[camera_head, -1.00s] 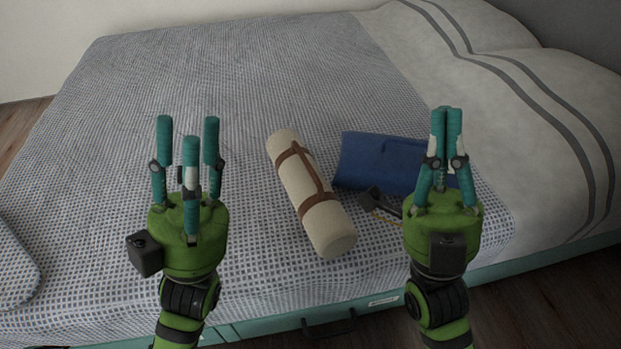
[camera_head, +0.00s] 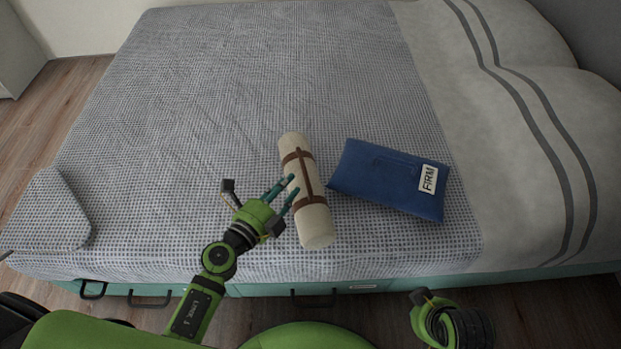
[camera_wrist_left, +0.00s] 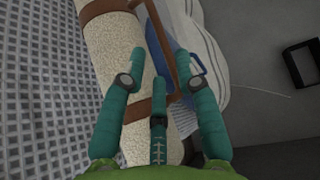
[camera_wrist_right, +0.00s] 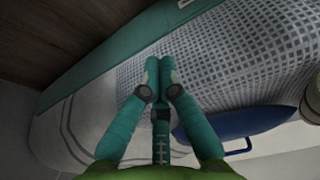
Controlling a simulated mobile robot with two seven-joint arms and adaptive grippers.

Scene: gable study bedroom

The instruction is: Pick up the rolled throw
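The rolled throw (camera_head: 316,225) is a cream roll with brown straps and a carry handle, lying on the bed. My left gripper (camera_head: 292,186) is at its left side, fingers pointing at its strapped middle. In the left wrist view, the throw (camera_wrist_left: 120,60) and its brown handle (camera_wrist_left: 156,35) lie beneath and between the spread fingers (camera_wrist_left: 162,65). The gripper is open; whether a finger touches the throw, I cannot tell. My right gripper (camera_wrist_right: 160,62) has its fingers together, with nothing between them; its fingers do not show in the head view.
A blue cushion (camera_head: 385,180) with a "FIRM" label lies right of the throw, a narrow gap between. The bed frame (camera_head: 255,290) has dark drawer handles. The checked cover left of and behind the throw is clear.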

